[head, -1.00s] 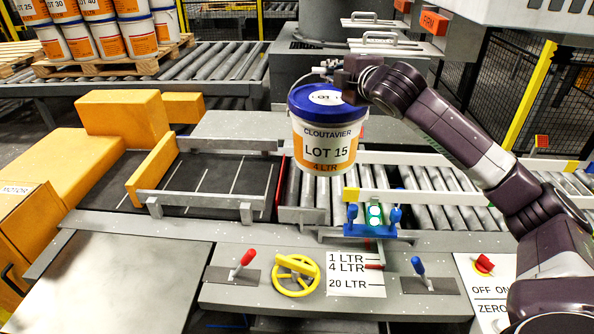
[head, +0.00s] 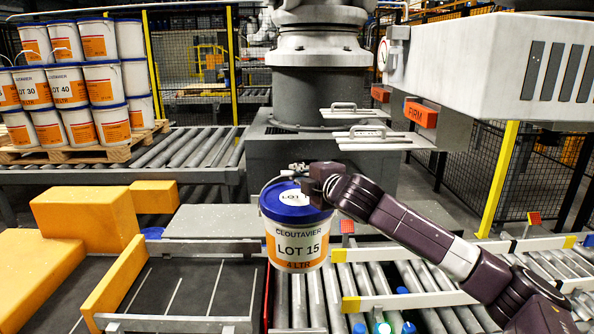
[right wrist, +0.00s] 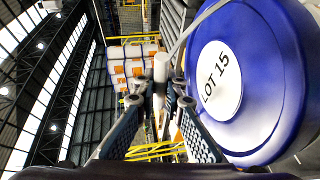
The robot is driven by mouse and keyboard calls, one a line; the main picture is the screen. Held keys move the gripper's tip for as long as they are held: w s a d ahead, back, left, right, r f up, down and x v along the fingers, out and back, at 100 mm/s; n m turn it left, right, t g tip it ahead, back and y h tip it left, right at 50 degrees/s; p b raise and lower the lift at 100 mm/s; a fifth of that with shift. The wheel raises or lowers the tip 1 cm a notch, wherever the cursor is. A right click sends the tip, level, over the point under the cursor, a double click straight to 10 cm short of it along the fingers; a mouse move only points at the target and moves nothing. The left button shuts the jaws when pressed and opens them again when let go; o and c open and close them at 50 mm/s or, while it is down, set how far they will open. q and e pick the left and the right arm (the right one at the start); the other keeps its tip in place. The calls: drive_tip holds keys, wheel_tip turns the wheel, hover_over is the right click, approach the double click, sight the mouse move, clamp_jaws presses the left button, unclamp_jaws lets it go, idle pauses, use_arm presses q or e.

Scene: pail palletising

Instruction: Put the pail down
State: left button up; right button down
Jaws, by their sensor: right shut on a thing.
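The pail (head: 296,262), white with a blue lid and an orange label reading LOT 15, 4 LTR, hangs upright in the middle of the head view. My right gripper (head: 304,172) is at its top, shut on the bail handle. In the right wrist view the fingers (right wrist: 160,98) close on the handle's pale grip (right wrist: 162,68), with the blue lid (right wrist: 270,85) beside them. The pail appears in front of the join between the dark belt and the rollers; its height above them is hard to tell. My left gripper is out of view.
Roller conveyor (head: 375,280) lies right of the pail, with white side rails. A dark belt (head: 190,285) with a yellow bar (head: 115,283) lies left. Stacked pails (head: 85,80) stand on a wooden pallet (head: 70,153) at the back left. A grey machine base (head: 310,145) stands behind.

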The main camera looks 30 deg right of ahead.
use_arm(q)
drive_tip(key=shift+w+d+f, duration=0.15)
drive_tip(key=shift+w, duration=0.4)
use_arm(e)
wheel_tip(320, 180, down, 15)
drive_tip(key=shift+w+r, duration=0.15)
drive_tip(key=c, duration=2.3)
unclamp_jaws()
drive_tip(key=shift+f, duration=0.4)
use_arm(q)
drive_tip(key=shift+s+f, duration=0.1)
use_arm(e)
drive_tip(key=shift+o, duration=1.4)
drive_tip(key=shift+s, duration=0.2)
drive_tip(key=shift+w+r, duration=0.1)
drive_tip(key=shift+r, duration=0.05)
